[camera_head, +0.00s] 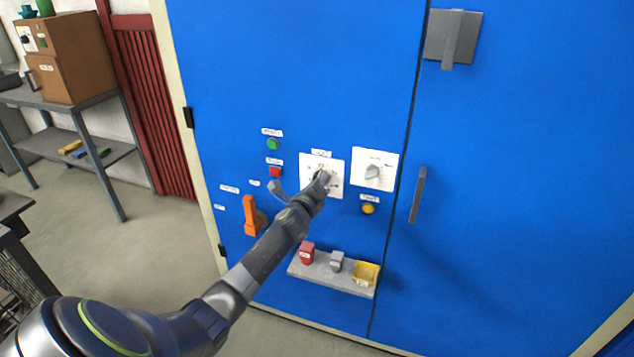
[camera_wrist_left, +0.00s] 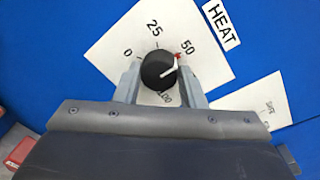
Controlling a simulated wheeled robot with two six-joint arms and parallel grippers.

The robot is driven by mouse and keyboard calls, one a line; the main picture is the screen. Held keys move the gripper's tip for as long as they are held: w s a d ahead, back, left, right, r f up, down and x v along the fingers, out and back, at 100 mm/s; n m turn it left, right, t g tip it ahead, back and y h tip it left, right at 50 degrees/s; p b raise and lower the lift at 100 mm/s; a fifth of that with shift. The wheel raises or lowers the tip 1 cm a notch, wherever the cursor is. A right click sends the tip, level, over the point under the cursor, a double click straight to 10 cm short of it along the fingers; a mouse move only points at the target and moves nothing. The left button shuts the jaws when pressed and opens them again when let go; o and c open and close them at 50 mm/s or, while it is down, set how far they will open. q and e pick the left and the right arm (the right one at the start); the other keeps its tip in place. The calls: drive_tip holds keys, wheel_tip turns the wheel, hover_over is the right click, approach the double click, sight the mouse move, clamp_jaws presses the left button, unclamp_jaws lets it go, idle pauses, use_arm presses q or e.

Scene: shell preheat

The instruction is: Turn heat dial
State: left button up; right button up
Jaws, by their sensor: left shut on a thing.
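The heat dial is a round black knob (camera_wrist_left: 158,70) with a white pointer line, on a white plate (camera_wrist_left: 110,45) marked 0, 25, 50 and 100, beside a HEAT label (camera_wrist_left: 222,24). A small red mark sits near the 50. The pointer aims to the right, close to the red mark. My left gripper (camera_wrist_left: 160,86) has one finger on each side of the knob and is shut on it. In the head view the gripper (camera_head: 322,181) covers most of the knob on its plate (camera_head: 337,168). My right gripper is not in view.
A second white plate (camera_head: 388,160) with a grey selector knob (camera_head: 372,172) is just right.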

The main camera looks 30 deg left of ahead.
use_arm(q)
drive_tip(key=shift+a+f+n+t+h+b, duration=0.2)
drive_tip(key=shift+n+b, duration=1.15)
drive_tip(key=shift+n, duration=2.45)
drive_tip(key=shift+d+n+t+h+b, duration=0.25)
drive_tip(key=shift+n+b, duration=1.05)
drive_tip(key=shift+n, duration=2.5)
drive_tip(key=shift+a+f+n+t+h+b, duration=0.1)
drive_tip(key=shift+a+n+h+b, duration=0.2)
drive_tip(key=shift+n+b, duration=2.3)
drive_tip(key=n+p, duration=0.2)
drive_tip(key=n, duration=0.1)
drive_tip(key=shift+d, duration=0.1)
drive_tip(key=o, duration=1)
drive_tip(key=shift+r, duration=0.1)
drive_tip(key=shift+s, duration=0.1)
